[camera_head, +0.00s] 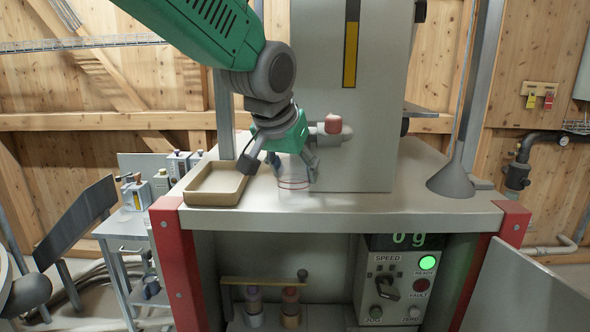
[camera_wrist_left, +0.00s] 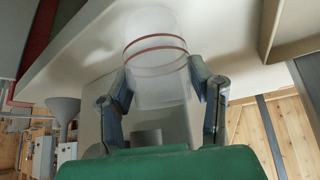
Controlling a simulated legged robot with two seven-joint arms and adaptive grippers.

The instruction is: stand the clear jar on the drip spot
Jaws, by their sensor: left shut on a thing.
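The clear jar (camera_head: 293,184), with two thin red rings around it, is upright over the metal worktop near its front edge. My left gripper (camera_head: 283,168) is shut on the jar, one finger at each side, and reaches down from above. In the left wrist view the jar (camera_wrist_left: 156,70) sits between the two fingers (camera_wrist_left: 161,85). I cannot tell whether its base touches the worktop. A spout with a red knob (camera_head: 334,124) sticks out of the grey housing just right of the gripper. I cannot make out the drip spot. My right gripper is not in view.
A shallow tan tray (camera_head: 216,197) lies left of the jar. A grey funnel-shaped cone (camera_head: 451,180) stands at the right end of the worktop (camera_head: 380,205). Below are a control panel (camera_head: 395,283) and two small containers (camera_head: 254,308).

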